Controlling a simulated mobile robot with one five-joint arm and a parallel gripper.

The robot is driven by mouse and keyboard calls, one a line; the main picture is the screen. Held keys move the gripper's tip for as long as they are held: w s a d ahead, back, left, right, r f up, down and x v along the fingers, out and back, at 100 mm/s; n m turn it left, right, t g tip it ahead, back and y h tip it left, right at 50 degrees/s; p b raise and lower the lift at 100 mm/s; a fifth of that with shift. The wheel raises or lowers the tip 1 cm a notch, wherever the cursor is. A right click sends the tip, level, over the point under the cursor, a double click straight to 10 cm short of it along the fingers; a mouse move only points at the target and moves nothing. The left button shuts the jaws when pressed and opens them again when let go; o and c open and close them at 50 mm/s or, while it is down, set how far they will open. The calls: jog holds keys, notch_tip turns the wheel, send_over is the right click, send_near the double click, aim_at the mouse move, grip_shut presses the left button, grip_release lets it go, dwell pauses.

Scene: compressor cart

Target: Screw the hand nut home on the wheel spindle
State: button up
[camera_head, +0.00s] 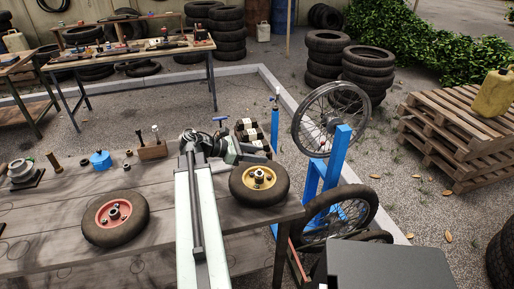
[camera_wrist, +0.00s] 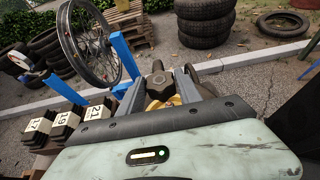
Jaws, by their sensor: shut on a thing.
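My gripper (camera_wrist: 161,84) is shut on a dark lobed hand nut (camera_wrist: 157,77), which shows between the two fingers in the wrist view. Yellow parts of a wheel hub (camera_wrist: 206,88) show behind and beside the fingers. In the head view my gripper (camera_head: 250,155) lies just behind the wheel with the yellow hub (camera_head: 259,183), at the right end of the bench. A short spindle (camera_head: 259,176) stands up at this hub's middle. The nut cannot be made out in the head view. I cannot tell whether nut and spindle touch.
A red-hubbed wheel (camera_head: 115,218) lies left on the wooden bench (camera_head: 45,215). Numbered dark blocks (camera_wrist: 65,124) stand behind the yellow-hubbed wheel. A blue stand (camera_head: 333,170) with a spoked wheel (camera_head: 331,118) rises to the right. A blue pot (camera_head: 101,160) stands farther left.

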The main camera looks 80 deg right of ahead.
jog(key=shift+s+a+r, duration=0.15)
jog(key=shift+r, duration=0.5)
jog(key=shift+w+r+p, duration=0.15)
jog(key=shift+w+p, duration=0.25)
jog(key=shift+w, duration=0.05)
jog(key=shift+s, duration=0.15)
jog(key=b, duration=0.5)
send_over(256, 174)
notch_tip(256, 174, down, 6)
jog(key=shift+r, duration=0.25)
jog(key=shift+f+b, duration=1.45)
jog(key=shift+b, duration=0.25)
